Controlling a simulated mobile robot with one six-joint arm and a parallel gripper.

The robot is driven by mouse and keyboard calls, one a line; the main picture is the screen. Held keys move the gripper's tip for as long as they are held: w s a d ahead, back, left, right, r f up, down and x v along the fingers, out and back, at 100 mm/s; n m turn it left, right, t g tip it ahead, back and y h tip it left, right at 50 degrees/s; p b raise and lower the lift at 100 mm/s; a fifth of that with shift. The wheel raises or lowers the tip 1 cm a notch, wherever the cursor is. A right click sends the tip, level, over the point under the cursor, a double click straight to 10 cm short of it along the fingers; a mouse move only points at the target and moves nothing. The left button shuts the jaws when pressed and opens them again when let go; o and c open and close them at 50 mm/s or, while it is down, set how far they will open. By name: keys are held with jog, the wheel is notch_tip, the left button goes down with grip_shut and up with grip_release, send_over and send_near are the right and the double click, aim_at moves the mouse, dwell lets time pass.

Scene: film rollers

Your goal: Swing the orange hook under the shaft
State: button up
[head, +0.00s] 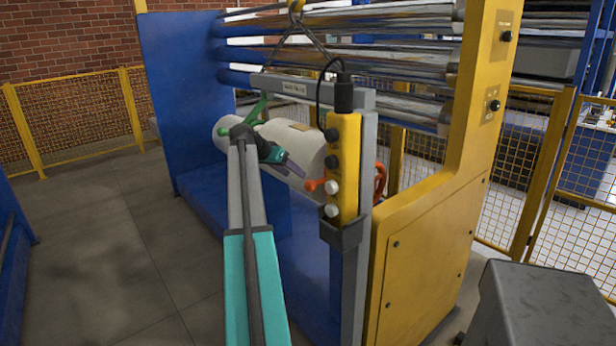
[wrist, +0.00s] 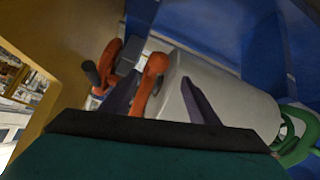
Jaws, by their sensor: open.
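The orange hook (head: 316,185) is by the near end of the white roll (head: 282,142), left of the yellow control box in the head view. In the wrist view the orange hook (wrist: 154,70) appears between my two dark fingers, curved at its top, beside the roll's end face. My gripper (head: 297,170) is open in front of the roll, its tips pointing toward the hook. In the wrist view my gripper (wrist: 160,78) has its fingers apart on either side of the hook; I cannot tell whether they touch it. The shaft is not clearly visible at the roll's end.
A green hook (head: 258,108) is at the roll's far end. A grey lifting beam (head: 318,87) hangs above, with a yellow control box (head: 343,165) close right. A red handwheel (head: 380,181) sits by the yellow machine column (head: 440,230). Blue panels (head: 180,100) flank the far side.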

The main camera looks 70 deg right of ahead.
jog(key=shift+v, duration=1.1)
